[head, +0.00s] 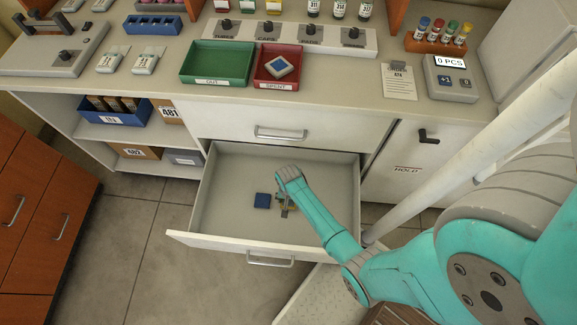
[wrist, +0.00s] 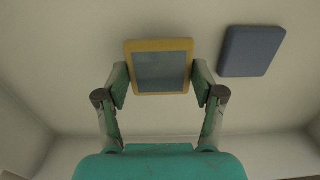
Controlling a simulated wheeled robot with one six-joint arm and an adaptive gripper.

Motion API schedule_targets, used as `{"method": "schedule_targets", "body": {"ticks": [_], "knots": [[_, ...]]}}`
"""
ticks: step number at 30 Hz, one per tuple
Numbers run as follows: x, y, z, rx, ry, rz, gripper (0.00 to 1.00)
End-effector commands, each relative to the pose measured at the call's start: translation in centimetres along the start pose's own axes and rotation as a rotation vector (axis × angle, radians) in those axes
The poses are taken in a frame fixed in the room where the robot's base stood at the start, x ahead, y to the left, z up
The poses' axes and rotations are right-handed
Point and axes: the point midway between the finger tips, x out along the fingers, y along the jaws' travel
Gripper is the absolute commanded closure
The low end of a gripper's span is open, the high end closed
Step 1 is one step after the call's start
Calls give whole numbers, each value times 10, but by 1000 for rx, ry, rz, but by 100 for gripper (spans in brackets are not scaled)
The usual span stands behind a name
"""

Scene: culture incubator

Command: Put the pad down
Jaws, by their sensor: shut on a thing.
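My gripper (wrist: 160,82) is shut on a pad with a yellow rim and a grey-blue face (wrist: 161,70). One finger presses on each side of it in the wrist view. In the head view my gripper (head: 284,205) is down inside the open drawer (head: 225,205), and the arm hides most of the held pad. I cannot tell whether the pad touches the drawer floor. A plain blue pad (head: 262,200) lies on the drawer floor just left of my gripper. It also shows at the upper right of the wrist view (wrist: 250,51), apart from the held pad.
On the counter stand a green tray (head: 217,64) and a red tray (head: 278,82) with a blue-faced pad (head: 279,67) in it. The drawer floor is otherwise bare, with free room at left and back. Its walls surround my gripper. A cabinet marked HOLD (head: 400,150) is closed.

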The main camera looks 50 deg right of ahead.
Motion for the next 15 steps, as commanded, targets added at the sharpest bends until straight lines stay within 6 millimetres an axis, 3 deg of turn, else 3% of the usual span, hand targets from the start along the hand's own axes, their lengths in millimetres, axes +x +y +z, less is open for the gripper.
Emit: {"method": "schedule_targets", "body": {"ticks": [9, 15], "knots": [[-54, 0, 0, 0, 1, -1, 51], [-69, 0, 0, 0, 1, 0, 51]]}}
